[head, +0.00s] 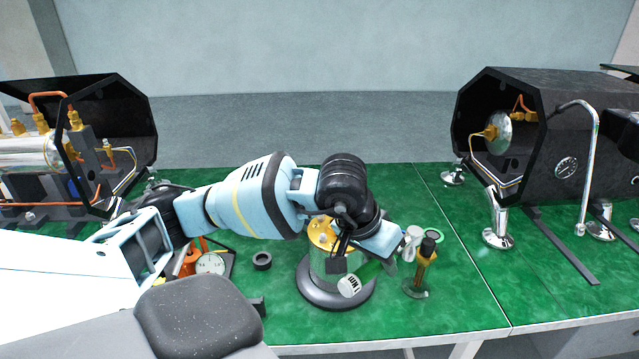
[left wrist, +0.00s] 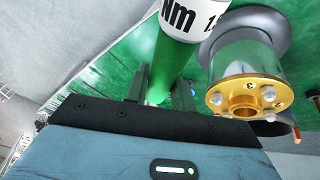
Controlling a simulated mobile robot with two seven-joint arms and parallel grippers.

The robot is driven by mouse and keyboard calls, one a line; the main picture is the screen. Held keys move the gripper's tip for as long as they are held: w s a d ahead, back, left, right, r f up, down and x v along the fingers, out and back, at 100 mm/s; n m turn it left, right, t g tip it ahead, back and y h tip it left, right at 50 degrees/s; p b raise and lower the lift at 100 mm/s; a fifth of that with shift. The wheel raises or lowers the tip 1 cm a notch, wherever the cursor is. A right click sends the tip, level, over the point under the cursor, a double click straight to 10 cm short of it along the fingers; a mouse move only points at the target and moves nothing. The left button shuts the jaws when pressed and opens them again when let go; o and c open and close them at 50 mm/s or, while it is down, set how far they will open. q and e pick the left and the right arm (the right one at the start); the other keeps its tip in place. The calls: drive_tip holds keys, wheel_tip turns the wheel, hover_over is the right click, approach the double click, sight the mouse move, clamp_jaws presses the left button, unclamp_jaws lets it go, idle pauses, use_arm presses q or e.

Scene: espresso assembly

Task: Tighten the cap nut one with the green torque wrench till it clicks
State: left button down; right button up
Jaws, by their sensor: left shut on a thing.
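The green torque wrench (head: 372,271) is in my left gripper (head: 352,258). Its white end, marked Nm, points toward the front in the head view and shows large at the top of the left wrist view (left wrist: 193,18). The gripper's dark fingers (left wrist: 160,92) are shut around the green shaft. A metal cylinder (head: 318,262) with a brass flange (left wrist: 245,95) stands beside the wrench on a dark round base (head: 320,301). Several silver cap nuts (left wrist: 275,91) sit around the flange. I cannot tell which is cap nut one. My right gripper is not in view.
A brass tool with a black top (head: 426,256) stands close right of the wrench. A dial gauge (head: 210,263) and a black ring (head: 262,260) lie to the left. Dark machine housings (head: 535,130) stand at both sides. Green mat is free at the front right.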

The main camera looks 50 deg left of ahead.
use_arm(q)
drive_tip(key=a+r+p, duration=0.1)
drive_tip(key=a+r, duration=0.3)
drive_tip(key=a, duration=0.3)
drive_tip(key=a+r+n+p, duration=0.1)
drive_tip(key=a+r, duration=0.3)
drive_tip(key=a, duration=0.4)
drive_tip(key=shift+w+a+t, duration=0.25)
drive_tip(key=shift+t, duration=0.05)
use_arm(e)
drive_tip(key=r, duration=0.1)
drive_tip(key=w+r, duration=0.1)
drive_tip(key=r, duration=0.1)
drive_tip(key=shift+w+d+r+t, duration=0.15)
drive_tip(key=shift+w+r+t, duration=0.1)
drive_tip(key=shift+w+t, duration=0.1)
use_arm(q)
drive_tip(key=shift+f+b, duration=0.9)
drive_tip(key=shift+f, duration=0.65)
drive_tip(key=shift+f+b, duration=1.1)
drive_tip(key=shift+f, duration=0.45)
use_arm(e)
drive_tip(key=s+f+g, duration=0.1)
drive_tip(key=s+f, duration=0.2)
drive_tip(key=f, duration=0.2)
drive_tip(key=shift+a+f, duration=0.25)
